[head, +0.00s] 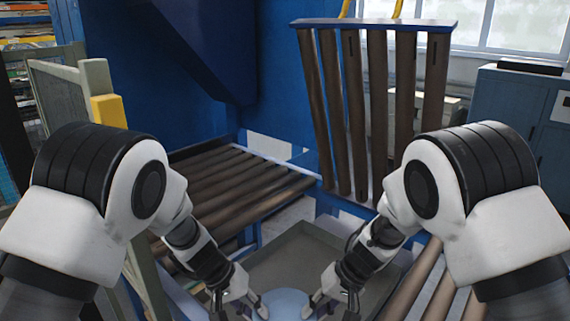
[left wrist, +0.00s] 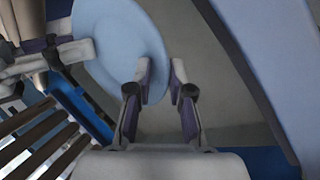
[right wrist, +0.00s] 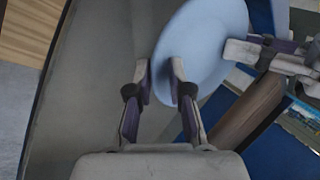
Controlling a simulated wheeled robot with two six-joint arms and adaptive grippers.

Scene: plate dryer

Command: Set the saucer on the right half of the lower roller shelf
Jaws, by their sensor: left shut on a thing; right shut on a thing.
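The saucer (head: 287,303) is a light blue round disc at the bottom middle of the head view, over a grey tray. My left gripper (head: 258,308) is shut on its left rim, and my right gripper (head: 312,306) is shut on its right rim. In the left wrist view the saucer (left wrist: 112,35) has its edge between the fingers. The right wrist view shows the saucer (right wrist: 215,40) gripped the same way. A roller shelf (head: 240,185) with brown rollers lies left of centre; I cannot tell whether it is the lower one.
A grey tray (head: 300,250) lies under the saucer. A rack of upright brown rollers (head: 352,110) stands behind it. More rollers (head: 425,285) lie at the lower right. A pale panel frame (head: 96,75) with a yellow block stands at the left. A blue machine body (head: 230,100) rises behind.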

